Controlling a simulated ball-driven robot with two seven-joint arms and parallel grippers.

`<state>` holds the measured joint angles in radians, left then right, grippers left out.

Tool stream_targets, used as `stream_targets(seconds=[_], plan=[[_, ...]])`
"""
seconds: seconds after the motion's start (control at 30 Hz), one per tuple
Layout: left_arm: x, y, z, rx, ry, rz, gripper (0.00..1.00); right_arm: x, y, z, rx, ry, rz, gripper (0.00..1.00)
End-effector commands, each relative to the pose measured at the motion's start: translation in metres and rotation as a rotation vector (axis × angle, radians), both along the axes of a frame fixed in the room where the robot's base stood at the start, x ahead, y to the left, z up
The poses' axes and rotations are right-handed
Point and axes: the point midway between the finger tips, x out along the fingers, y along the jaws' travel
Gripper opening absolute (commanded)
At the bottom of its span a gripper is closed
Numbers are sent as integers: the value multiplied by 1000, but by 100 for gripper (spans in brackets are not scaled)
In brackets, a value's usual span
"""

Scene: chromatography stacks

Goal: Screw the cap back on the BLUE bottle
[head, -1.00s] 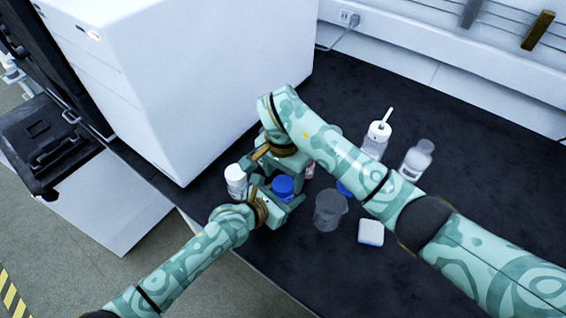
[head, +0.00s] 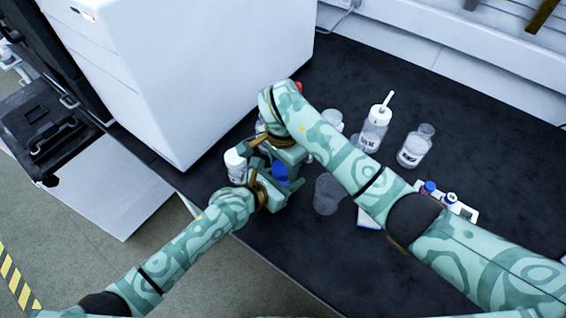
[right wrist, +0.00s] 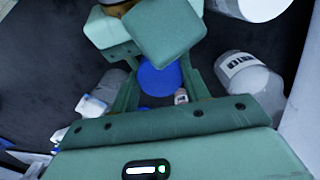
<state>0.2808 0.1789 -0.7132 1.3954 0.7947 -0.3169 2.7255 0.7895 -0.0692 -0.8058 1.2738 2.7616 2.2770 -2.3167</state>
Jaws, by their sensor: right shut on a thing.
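The blue cap (head: 280,174) shows between my two grippers in the head view. In the right wrist view the round blue cap (right wrist: 160,79) sits between the fingers of my right gripper (right wrist: 160,84), which is shut on it. The right gripper (head: 281,158) also shows in the head view, partly covered by its own arm. My left gripper (head: 268,190) is low beside the cap, coming from the lower left; its fingers are largely hidden. The blue bottle's body is hidden below the cap and grippers, so I cannot tell whether the cap touches its neck.
A white-capped bottle (head: 235,165) stands close left of the grippers. A clear beaker (head: 328,194) is to their right. A wash bottle (head: 374,130), a clear bottle (head: 416,148) and a white rack (head: 462,209) stand further right. A large white instrument (head: 190,80) rises behind.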

Motion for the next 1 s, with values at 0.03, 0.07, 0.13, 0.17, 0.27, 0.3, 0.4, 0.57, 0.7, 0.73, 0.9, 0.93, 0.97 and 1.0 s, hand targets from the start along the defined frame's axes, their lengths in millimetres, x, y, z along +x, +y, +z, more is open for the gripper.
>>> stream_targets(seconds=[0.03, 0.07, 0.13, 0.17, 0.27, 0.3, 0.4, 0.57, 0.7, 0.73, 0.9, 0.93, 0.97, 1.0], plan=[[0, 0, 0, 0, 0, -1, 0, -2, 2, -1, 5, 4, -116, 19], [0, -1, 0, 0, 0, -1, 0, -1, 2, 0, 5, 4, -186, 19], [0, -1, 0, 0, 0, -1, 0, -1, 1, -1, 3, 3, -307, 19], [0, -1, 0, 0, 0, -1, 0, -1, 1, -1, 2, 2, -339, 19], [0, -1, 0, 0, 0, -1, 0, 0, 0, 0, 0, 1, -367, 19], [0, -1, 0, 0, 0, -1, 0, 0, 0, 0, -1, 1, -365, 19], [0, -1, 0, 0, 0, -1, 0, 0, 0, 0, -1, 0, -363, 19], [0, -1, 0, -1, 0, -1, 0, 0, 0, 0, -1, 0, -361, 68], [0, -1, 0, -1, 0, -1, 0, 0, 0, 0, 0, 1, -360, 68], [0, -1, 0, -1, 0, -1, 0, 0, 0, 0, 0, 0, -360, 68], [0, 0, 0, 0, 0, -1, 0, 1, 0, 18, 0, -4, -360, 68], [0, 0, 0, 0, 0, 0, 0, 1, 0, 22, 0, -5, -359, 68], [0, 0, 0, 0, 0, 0, 0, 0, 0, 26, 0, -4, -359, 68], [0, 0, 0, 0, 0, 0, 0, 1, 0, 31, -1, -3, -359, 68]])
